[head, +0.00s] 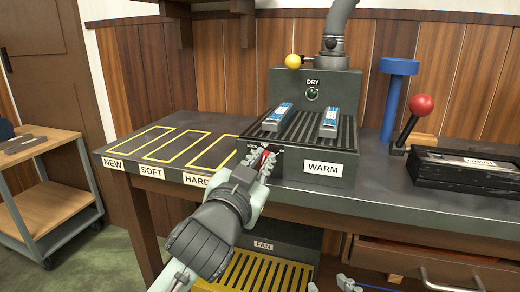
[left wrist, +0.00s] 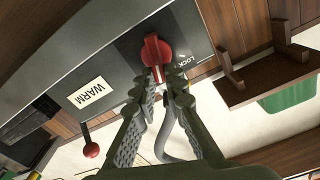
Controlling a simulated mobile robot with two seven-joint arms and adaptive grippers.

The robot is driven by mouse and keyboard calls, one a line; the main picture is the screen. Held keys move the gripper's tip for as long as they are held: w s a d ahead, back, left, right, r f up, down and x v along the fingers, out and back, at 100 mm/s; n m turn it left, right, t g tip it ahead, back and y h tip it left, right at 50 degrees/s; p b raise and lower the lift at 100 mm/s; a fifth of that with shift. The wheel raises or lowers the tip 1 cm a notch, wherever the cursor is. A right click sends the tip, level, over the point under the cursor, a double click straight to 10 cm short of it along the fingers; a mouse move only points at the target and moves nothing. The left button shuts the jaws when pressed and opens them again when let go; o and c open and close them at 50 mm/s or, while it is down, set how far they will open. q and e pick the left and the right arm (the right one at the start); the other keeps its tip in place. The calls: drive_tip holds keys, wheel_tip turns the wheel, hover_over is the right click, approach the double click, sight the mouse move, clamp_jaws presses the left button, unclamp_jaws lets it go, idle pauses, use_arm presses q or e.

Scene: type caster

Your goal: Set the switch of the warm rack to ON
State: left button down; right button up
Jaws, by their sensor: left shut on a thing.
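The warm rack (head: 349,160) is a dark box with a slatted top and a WARM label, standing on the bench. Its switch is a red knob (head: 267,158) on the front face, left of the label, with LOCK marked beside it. The left wrist view shows the round red knob (left wrist: 152,48) with its handle between my fingers. My left gripper (head: 262,170) is shut on this handle. The fingers partly hide the switch in the head view, and its exact setting is not readable. Small pale parts at the bottom edge may be my right gripper; I cannot tell.
Two blue-and-grey pieces (head: 278,117) (head: 330,122) lie on the slats. A red-knobbed lever (head: 410,125), a blue post (head: 394,100) and a black tray (head: 465,183) stand to the right. Yellow-outlined bench areas (head: 160,150) are empty. A cart (head: 40,205) stands left.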

use_arm(q)
drive_tip(key=shift+d+m+p, duration=0.15)
drive_tip(key=shift+m+p, duration=0.85)
use_arm(e)
drive_tip(key=s+d+f+m+g+h+p, duration=0.2)
drive_tip(key=s+d+f+g+h, duration=0.4)
drive_tip(key=s+d+f+g, duration=0.7)
use_arm(q)
drive_tip(key=shift+s+d+f+m+p, duration=0.15)
drive_tip(key=shift+m+p, duration=0.4)
drive_tip(key=shift+m, duration=0.4)
drive_tip(key=shift+w+d+f+m+p, duration=0.1)
drive_tip(key=shift+f+m+p, duration=0.1)
drive_tip(key=shift+m+p, duration=0.5)
drive_tip(key=shift+s+d+f+m+p, duration=0.15)
drive_tip(key=shift+m+p, duration=0.2)
drive_tip(key=shift+m, duration=0.8)
use_arm(e)
wheel_tip(320, 180, down, 7)
drive_tip(key=w+d+t, duration=0.1)
drive_tip(key=shift+t+y, duration=0.4)
use_arm(q)
drive_tip(key=shift+a, duration=0.1)
use_arm(e)
drive_tip(key=shift+d+f, duration=0.1)
use_arm(q)
drive_tip(key=c, duration=1.6)
unclamp_jaws()
drive_tip(key=v, duration=1.2)
drive_tip(key=shift+r, duration=0.1)
